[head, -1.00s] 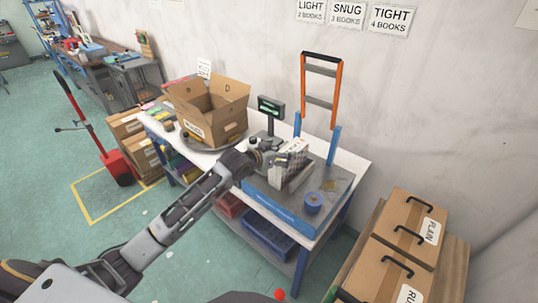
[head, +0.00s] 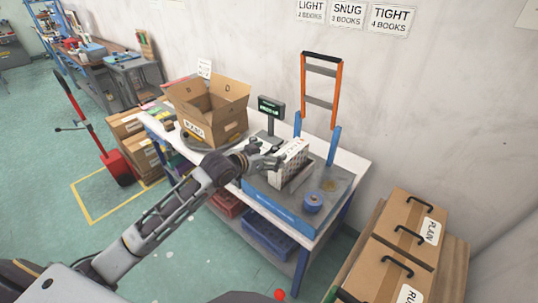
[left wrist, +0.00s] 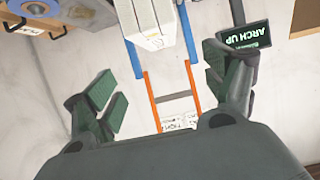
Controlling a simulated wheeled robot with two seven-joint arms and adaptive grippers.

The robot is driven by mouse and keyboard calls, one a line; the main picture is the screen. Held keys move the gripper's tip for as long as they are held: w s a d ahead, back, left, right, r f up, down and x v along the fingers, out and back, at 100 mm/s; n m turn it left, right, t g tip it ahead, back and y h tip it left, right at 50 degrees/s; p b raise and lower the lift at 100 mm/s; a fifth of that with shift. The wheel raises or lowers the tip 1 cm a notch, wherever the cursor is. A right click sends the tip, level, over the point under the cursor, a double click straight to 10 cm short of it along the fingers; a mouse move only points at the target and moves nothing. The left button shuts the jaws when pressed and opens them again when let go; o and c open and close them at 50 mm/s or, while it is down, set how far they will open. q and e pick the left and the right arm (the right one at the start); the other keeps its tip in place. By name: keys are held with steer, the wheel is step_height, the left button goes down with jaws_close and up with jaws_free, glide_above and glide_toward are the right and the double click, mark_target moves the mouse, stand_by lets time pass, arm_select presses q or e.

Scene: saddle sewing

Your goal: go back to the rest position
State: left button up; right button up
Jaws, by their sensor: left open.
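My left gripper (head: 268,157) is above the workbench in the head view, with its arm coming in from the lower left. It is open and empty; in the left wrist view its green-padded fingers (left wrist: 160,78) stand wide apart. A white block-like item (head: 291,160) stands on the grey and blue platform of the bench, just right of the gripper. It also shows at the top of the left wrist view (left wrist: 150,22), beyond the fingers, with a visible gap. My right gripper is not in view.
An open cardboard box (head: 210,118) stands on the left of the bench. A small display (head: 271,106) on a post is behind the gripper. A blue round item (head: 313,202) lies on the platform's front right. Cartons with handles (head: 405,235) are at the lower right.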

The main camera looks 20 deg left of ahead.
arm_select(q)
steer(key=shift+f, duration=0.1)
steer(key=s+a+f+n+g+y, duration=0.1)
steer(key=s+f+g+y, duration=0.15)
steer(key=s+f, duration=0.55)
steer(key=s+a+f+n+g+y, duration=0.1)
steer(key=s+f+g, duration=0.25)
steer(key=s, duration=0.85)
steer(key=s+f+g+y, duration=0.1)
steer(key=s+f+g, duration=0.2)
steer(key=s+f, duration=0.5)
steer(key=s+f+g, duration=0.1)
steer(key=s+f, duration=0.1)
steer(key=f, duration=1.3)
steer(key=s+f, duration=0.3)
steer(key=f, duration=1.2)
steer(key=s+a+f, duration=0.2)
steer(key=s+f, duration=0.8)
steer(key=s, duration=0.1)
steer(key=s+a+f+g, duration=0.1)
steer(key=s+a+f, duration=0.1)
steer(key=s+f, duration=0.8)
steer(key=shift+s+a+f+g, duration=0.25)
steer(key=shift+s+f+g, duration=0.1)
steer(key=shift+s, duration=0.2)
steer(key=shift+y, duration=0.25)
